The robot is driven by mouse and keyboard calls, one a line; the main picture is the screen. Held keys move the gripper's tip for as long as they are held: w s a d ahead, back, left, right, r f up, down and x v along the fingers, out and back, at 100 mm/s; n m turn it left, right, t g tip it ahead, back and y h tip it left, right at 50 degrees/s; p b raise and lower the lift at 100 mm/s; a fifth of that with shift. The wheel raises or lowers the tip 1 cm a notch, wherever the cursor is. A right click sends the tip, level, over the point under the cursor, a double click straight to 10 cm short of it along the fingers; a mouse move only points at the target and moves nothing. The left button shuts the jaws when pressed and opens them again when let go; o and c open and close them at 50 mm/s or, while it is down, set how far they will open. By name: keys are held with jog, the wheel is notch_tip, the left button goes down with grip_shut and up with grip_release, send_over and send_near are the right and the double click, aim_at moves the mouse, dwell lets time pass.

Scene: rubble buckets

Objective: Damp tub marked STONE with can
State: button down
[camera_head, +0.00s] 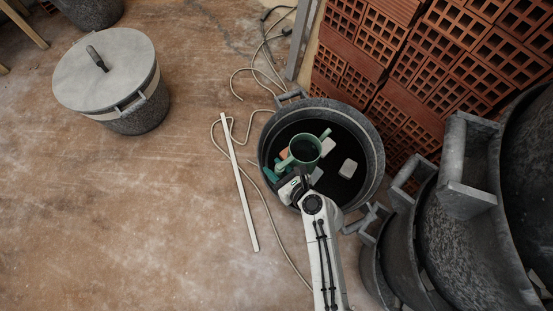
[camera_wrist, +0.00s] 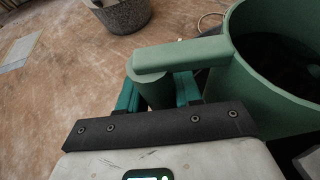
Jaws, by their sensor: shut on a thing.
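A green can (camera_head: 305,150) with a dark inside hangs over the open dark tub (camera_head: 373,140) in the head view. My gripper (camera_wrist: 158,92) is shut on the can's handle, with teal fingers on both sides of the handle post. The can's body (camera_wrist: 240,65) fills the right of the wrist view. It looks roughly upright; I cannot tell its exact height over the tub. Pale blocks (camera_head: 347,168) and an orange piece lie in the tub. My arm and the can hide part of its inside. I can read no STONE marking on it.
A lidded tub (camera_head: 137,116) stands at left, with another tub (camera_head: 88,10) behind it. Hollow red bricks (camera_head: 385,45) are stacked behind the open tub. Large dark buckets (camera_head: 470,240) crowd the right. A white strip (camera_head: 238,185) and a cable lie on the floor.

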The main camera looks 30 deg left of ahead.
aim_at(278, 165)
jog(key=shift+r, duration=0.15)
notch_tip(278, 165, up, 5)
jog(key=p, duration=0.5)
jog(key=shift+p, duration=0.35)
jog(key=shift+w, duration=0.1)
dwell(0.6)
